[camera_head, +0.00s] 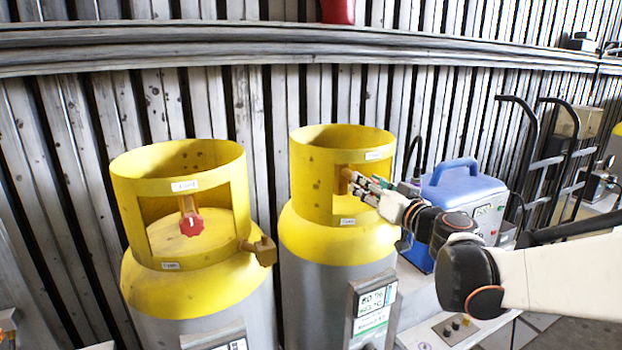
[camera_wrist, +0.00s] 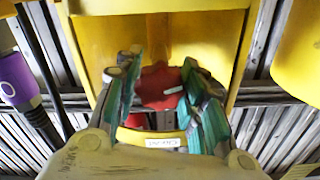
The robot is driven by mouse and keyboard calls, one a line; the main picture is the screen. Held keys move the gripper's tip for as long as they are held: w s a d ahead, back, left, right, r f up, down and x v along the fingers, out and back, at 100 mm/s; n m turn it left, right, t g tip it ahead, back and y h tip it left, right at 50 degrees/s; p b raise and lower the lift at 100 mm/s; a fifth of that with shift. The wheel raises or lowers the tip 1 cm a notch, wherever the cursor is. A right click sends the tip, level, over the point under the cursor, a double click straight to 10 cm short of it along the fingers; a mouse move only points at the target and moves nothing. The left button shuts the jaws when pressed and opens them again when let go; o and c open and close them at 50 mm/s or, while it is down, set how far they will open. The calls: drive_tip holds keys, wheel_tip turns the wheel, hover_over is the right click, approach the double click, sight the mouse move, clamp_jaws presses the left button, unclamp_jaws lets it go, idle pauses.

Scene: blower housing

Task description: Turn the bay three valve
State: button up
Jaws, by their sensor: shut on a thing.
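The right-hand gas cylinder (camera_head: 338,240) is grey with a yellow shoulder and a yellow collar, which has a cut-out window. My gripper (camera_head: 352,180) reaches from the right into that window. In the wrist view a red valve knob (camera_wrist: 158,85) sits in the yellow collar (camera_wrist: 160,25), between the green-padded fingers of my gripper (camera_wrist: 160,77). The fingers are shut on the knob from both sides. In the head view my gripper and the collar hide this knob. The small white labels are too blurred to read.
A second yellow-topped cylinder (camera_head: 195,272) stands to the left, its red knob (camera_head: 191,224) showing. A blue-handled machine (camera_head: 470,200) stands right of my cylinder, with a black hand truck (camera_head: 540,160) beyond. A corrugated wall (camera_head: 255,100) is close behind.

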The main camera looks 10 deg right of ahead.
drive_tip(key=shift+c, duration=0.2)
drive_tip(key=m+p, duration=0.1)
drive_tip(key=m, duration=0.9)
drive_tip(key=shift+p, duration=0.3)
drive_tip(key=m, duration=0.5)
drive_tip(key=shift+m, duration=0.4)
drive_tip(key=m, duration=0.5)
drive_tip(key=shift+m+p, duration=0.3)
drive_tip(key=shift+p, duration=0.1)
drive_tip(key=shift+f, duration=0.1)
drive_tip(key=o, duration=1.1)
